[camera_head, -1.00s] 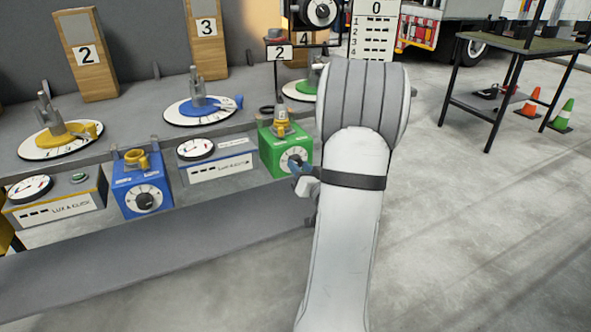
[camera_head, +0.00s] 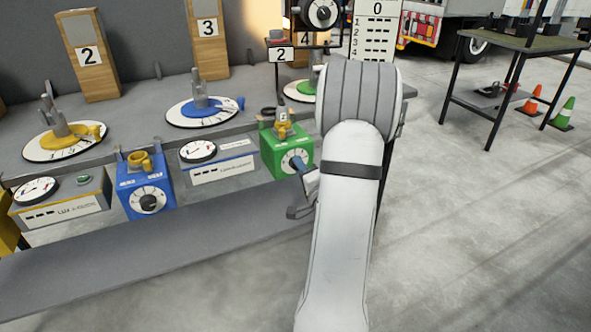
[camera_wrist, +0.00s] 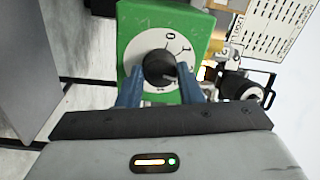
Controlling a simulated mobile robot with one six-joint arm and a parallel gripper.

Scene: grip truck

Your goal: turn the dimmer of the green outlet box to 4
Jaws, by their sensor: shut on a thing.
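The green outlet box (camera_head: 285,150) stands at the front edge of the bench, left of my arm in the head view. In the wrist view the green box (camera_wrist: 133,22) fills the top middle. Its white dial carries a round black dimmer knob (camera_wrist: 158,66). My gripper (camera_wrist: 162,84) has its two blue fingers on either side of the knob, shut on it. In the head view my gripper (camera_head: 303,170) reaches the dial from the right, and my arm hides part of it.
A blue outlet box (camera_head: 146,185) with a black knob stands to the left. Meter boxes (camera_head: 217,165) stand between and beside the outlet boxes. Discs with yellow, blue and green lamps sit behind on the bench. The floor at the right is clear up to a black table (camera_head: 515,95).

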